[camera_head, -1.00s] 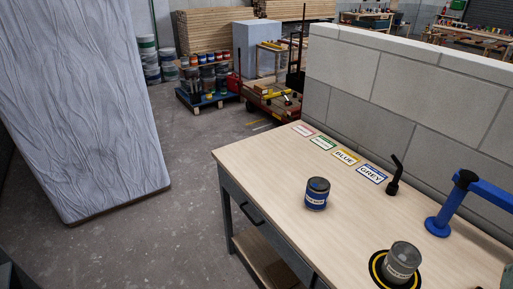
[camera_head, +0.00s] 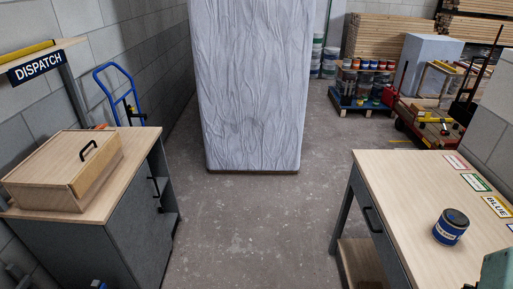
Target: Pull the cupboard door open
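A grey cupboard (camera_head: 95,248) with a pale wooden top stands at the left. Its front faces right, towards the aisle, and shows only at a steep angle. A black upright handle (camera_head: 156,188) stands out from that front. I cannot tell from this angle whether the door is fully shut. My gripper is not in view.
A wooden box (camera_head: 45,187) with a black handle sits on the cupboard's top. A blue hand truck (camera_head: 121,92) stands behind. A wrapped grey slab (camera_head: 250,85) stands ahead. A workbench (camera_head: 415,205) with a blue-labelled tin (camera_head: 450,228) is at right. Floor between is clear.

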